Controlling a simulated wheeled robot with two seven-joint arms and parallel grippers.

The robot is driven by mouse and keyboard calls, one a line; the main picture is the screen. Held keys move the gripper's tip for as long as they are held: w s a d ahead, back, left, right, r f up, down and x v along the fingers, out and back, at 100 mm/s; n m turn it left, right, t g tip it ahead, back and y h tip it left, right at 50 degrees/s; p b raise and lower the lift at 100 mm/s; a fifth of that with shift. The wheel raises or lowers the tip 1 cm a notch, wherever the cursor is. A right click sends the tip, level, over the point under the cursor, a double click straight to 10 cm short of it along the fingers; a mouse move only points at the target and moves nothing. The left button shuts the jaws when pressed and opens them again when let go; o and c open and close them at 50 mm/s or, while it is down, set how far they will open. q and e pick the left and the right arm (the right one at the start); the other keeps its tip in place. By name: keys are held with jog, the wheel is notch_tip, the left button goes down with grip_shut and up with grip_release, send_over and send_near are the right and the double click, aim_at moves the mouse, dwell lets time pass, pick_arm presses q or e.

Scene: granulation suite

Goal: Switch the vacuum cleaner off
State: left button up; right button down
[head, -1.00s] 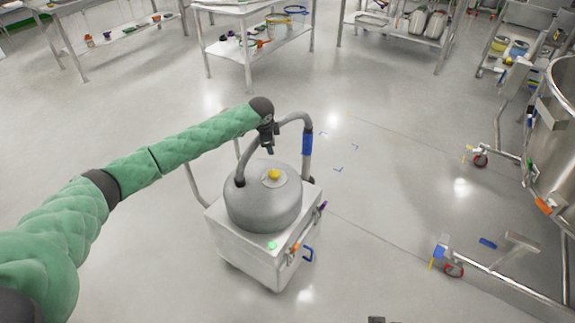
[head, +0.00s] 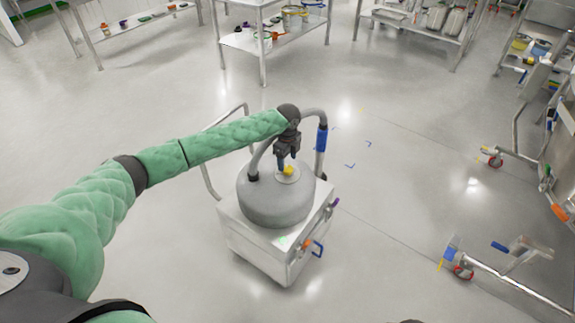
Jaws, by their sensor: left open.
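The vacuum cleaner (head: 268,207) is a grey dome on a pale metal box, with a hose looping over its top. A yellow knob (head: 289,171) sits on top of the dome, and a pale green spot (head: 282,240) shows on the box's top near its front edge. My left gripper (head: 284,167) points down at the yellow knob, is open, and overlaps its left side in the picture. I cannot tell whether they touch. My right gripper is not in view.
Steel tables with small items (head: 240,42) stand at the back. A wheeled steel frame (head: 500,287) stands at the right. The cleaner's push handle (head: 207,165) rises behind it on the left. The floor around the cleaner is mostly clear.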

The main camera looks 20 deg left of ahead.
aim_at(287, 169)
pick_arm(q)
jog(key=shift+f+p, duration=0.3)
jog(key=shift+f, duration=1.65)
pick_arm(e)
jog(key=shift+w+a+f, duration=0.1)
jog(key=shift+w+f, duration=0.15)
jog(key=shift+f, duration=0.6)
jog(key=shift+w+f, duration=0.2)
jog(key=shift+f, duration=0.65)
pick_arm(q)
jog(key=shift+c, duration=0.2)
jog(key=c, duration=0.9)
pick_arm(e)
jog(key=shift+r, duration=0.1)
